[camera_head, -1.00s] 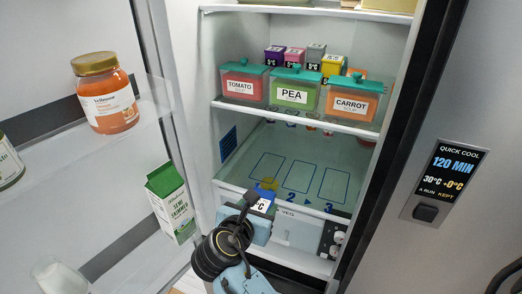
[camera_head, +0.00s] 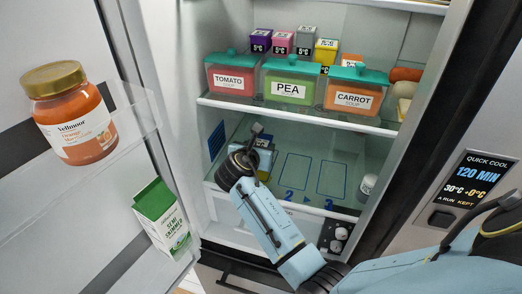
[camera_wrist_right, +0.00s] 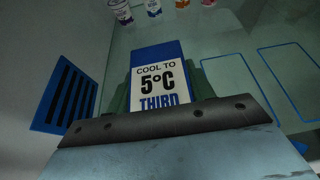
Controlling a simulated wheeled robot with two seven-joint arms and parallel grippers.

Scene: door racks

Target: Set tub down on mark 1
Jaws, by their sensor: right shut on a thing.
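The tub (camera_head: 264,160) is a blue box with a white label. In the right wrist view the tub (camera_wrist_right: 157,80) reads "COOL TO 5°C THIRD". My right gripper (camera_wrist_right: 160,96) is shut on it, with dark green fingers at both sides. In the head view my right gripper (camera_head: 257,150) reaches over the left part of the glass shelf (camera_head: 312,158). Blue outlines for mark 2 (camera_head: 294,170) and mark 3 (camera_head: 332,180) show to the right. Mark 1 is largely hidden behind my arm and the tub. I cannot tell whether the tub touches the shelf. My left gripper is out of view.
The shelf above holds tomato (camera_head: 229,78), pea (camera_head: 290,88) and carrot (camera_head: 355,95) containers, with small boxes behind. A vent (camera_wrist_right: 72,103) is on the left wall. A white jar (camera_head: 368,186) stands at the shelf's right. The open door holds a jar (camera_head: 73,125) and a carton (camera_head: 162,220).

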